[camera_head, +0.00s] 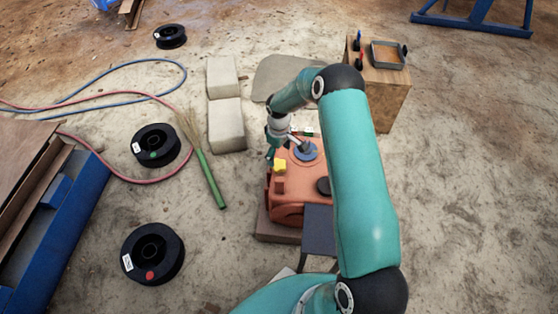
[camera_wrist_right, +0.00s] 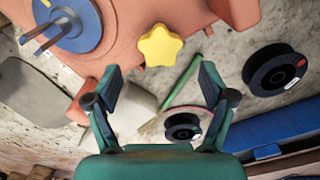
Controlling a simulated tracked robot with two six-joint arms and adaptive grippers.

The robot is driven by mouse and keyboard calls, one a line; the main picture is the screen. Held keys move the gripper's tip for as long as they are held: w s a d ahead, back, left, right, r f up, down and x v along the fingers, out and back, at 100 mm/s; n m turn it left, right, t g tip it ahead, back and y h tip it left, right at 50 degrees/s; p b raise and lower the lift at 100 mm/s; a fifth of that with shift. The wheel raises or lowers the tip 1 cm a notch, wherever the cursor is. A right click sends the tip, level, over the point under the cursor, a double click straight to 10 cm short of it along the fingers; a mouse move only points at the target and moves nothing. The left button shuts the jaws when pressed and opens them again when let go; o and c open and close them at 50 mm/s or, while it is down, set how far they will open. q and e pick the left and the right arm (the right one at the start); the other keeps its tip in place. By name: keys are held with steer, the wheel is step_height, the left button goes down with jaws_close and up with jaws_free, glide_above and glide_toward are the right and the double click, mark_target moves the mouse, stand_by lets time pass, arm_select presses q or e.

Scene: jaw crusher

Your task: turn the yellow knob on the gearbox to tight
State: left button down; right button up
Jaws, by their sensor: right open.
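The yellow star-shaped knob (camera_head: 280,165) sits on the orange-red gearbox (camera_head: 288,205), near its left side in the head view. In the right wrist view the knob (camera_wrist_right: 160,45) is beyond and above the gap between my fingers, with nothing touching it. My right gripper (camera_head: 271,150) is just above and left of the knob in the head view. In the right wrist view my right gripper (camera_wrist_right: 158,82) has its two fingers wide apart and empty. A blue round part (camera_head: 305,151) with a grey handle is beside the knob on the gearbox. My left gripper is not in view.
Black spools (camera_head: 156,146) lie on the ground to the left, with a green-handled broom (camera_head: 212,182) and hoses. Pale blocks (camera_head: 227,125) stand behind left. A wooden box (camera_head: 385,95) with a tray is at the back right. A grey stool (camera_head: 319,222) stands in front of the gearbox.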

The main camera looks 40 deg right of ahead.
mark_target(279, 164)
step_height(279, 164, up, 6)
steer(key=shift+f, duration=0.1)
stand_by(0.5)
